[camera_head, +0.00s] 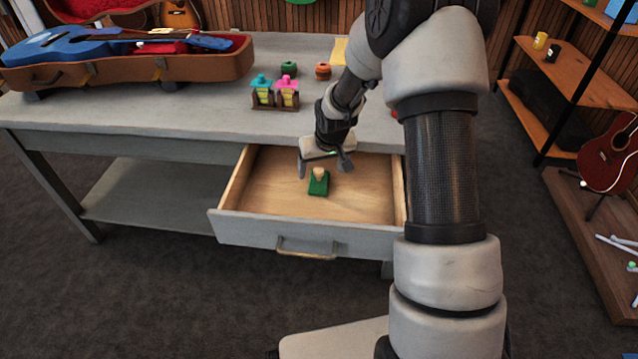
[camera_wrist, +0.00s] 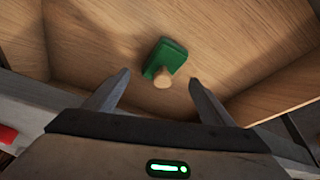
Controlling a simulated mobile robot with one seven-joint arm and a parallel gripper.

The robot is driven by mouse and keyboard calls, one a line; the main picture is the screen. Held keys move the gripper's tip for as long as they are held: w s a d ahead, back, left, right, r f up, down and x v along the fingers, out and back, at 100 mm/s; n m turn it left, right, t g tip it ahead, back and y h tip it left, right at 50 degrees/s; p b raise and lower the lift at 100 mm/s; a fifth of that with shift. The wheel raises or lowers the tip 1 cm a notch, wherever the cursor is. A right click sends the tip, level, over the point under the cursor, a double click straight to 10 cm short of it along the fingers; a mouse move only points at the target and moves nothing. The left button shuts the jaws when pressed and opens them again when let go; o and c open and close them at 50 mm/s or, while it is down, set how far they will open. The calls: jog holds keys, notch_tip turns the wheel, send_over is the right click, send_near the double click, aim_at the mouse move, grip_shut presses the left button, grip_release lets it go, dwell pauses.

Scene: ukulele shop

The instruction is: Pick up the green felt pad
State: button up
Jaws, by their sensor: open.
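The green felt pad (camera_head: 318,186) lies in the open drawer (camera_head: 258,196), near its middle, with a light wooden knob (camera_head: 320,173) on top. My gripper (camera_head: 325,168) is open and empty, just above and behind the pad at the drawer's back. In the wrist view the pad (camera_wrist: 172,56) and its knob (camera_wrist: 162,80) show ahead of the gap between my two open fingers (camera_wrist: 158,88). The fingers appear apart from the pad.
Shelves stand at right.

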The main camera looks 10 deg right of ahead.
aim_at(322, 172)
jog(key=x, duration=0.1)
jog(key=b+x, duration=0.1)
jog(key=x, duration=0.3)
jog(key=shift+s+d, duration=0.1)
jog(key=shift+s, duration=0.2)
jog(key=c, duration=1.3)
